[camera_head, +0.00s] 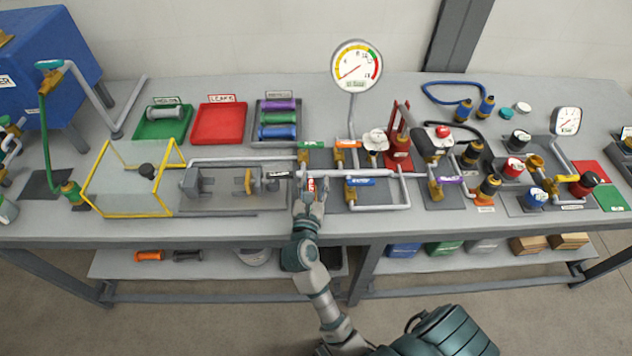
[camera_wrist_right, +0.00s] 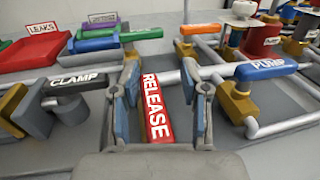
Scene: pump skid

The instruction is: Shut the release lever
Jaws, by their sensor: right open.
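The release lever (camera_wrist_right: 157,108) is a red bar with a white RELEASE label. In the right wrist view it points towards the camera, lengthwise between the fingers of my right gripper (camera_wrist_right: 161,72). The gripper is open, with one finger on each side of the lever; whether either touches it I cannot tell. In the head view the lever (camera_head: 311,184) is a small red and white patch at my right gripper (camera_head: 310,190), mostly hidden by the fingers. The lever's far end meets the pipework near a grey pipe. My left gripper is not in view.
The black clamp lever (camera_wrist_right: 77,83) lies left of the gripper and the blue pump lever (camera_wrist_right: 267,68) right of it. A green-handled valve (camera_wrist_right: 142,34) is behind. The pressure gauge (camera_head: 357,67) stands at the back. A clear yellow-framed guard (camera_head: 127,182) is further left.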

